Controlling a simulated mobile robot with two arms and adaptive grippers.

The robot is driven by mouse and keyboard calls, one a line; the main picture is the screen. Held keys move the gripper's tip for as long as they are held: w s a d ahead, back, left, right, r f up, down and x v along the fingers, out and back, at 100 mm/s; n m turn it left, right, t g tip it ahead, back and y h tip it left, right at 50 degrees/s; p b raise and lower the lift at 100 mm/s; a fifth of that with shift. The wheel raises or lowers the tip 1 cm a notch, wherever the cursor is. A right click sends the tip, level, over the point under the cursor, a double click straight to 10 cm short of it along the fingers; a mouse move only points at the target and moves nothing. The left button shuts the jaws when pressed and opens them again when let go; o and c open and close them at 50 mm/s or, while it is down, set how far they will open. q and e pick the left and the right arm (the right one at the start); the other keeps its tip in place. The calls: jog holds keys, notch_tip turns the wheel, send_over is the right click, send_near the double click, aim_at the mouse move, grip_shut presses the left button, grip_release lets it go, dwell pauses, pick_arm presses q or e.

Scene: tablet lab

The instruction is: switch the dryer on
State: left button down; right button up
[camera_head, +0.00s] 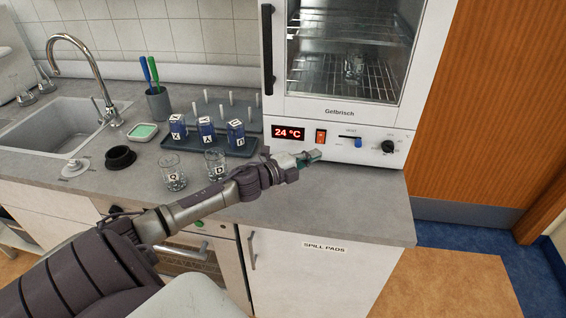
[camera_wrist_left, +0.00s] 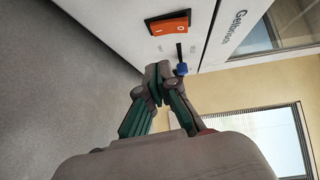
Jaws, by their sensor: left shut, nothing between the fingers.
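The dryer (camera_head: 346,112) is a white cabinet with a glass door and wire shelves, standing at the back of the counter. Its front panel has a red display reading 24 °C, an orange rocker switch (camera_head: 321,136), a slider with a blue handle (camera_head: 358,142) and a black knob (camera_head: 388,146). In the left wrist view the orange switch (camera_wrist_left: 168,22) is marked and sits above the fingers, with the blue slider handle (camera_wrist_left: 181,69) close to the tips. My left gripper (camera_head: 314,155) is shut and empty, just in front of the panel below the switch, apart from the switch. My right gripper is not in view.
Blue labelled containers (camera_head: 206,131) stand on a tray, with a peg rack (camera_head: 227,112) behind. Two glass beakers, Q (camera_head: 172,172) and D (camera_head: 215,164), stand near my left forearm. A sink (camera_head: 62,112) is at left. The counter's right front (camera_head: 350,205) is clear.

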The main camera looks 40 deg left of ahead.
pick_arm(q)
jog(key=s, duration=0.3)
jog(key=shift+a+f+b, duration=0.15)
jog(key=shift+f+b, duration=0.1)
jog(key=shift+b, duration=0.15)
jog(key=s, duration=0.2)
jog(key=a, duration=0.1)
jog(key=shift+s+a+f+b, duration=0.1)
jog(key=shift+s+f+b, duration=0.25)
jog(key=shift+s+b, duration=0.05)
jog(key=v, duration=0.3)
jog(key=shift+s, duration=0.2)
jog(key=shift+s+a, duration=0.1)
jog(key=shift+s, duration=0.25)
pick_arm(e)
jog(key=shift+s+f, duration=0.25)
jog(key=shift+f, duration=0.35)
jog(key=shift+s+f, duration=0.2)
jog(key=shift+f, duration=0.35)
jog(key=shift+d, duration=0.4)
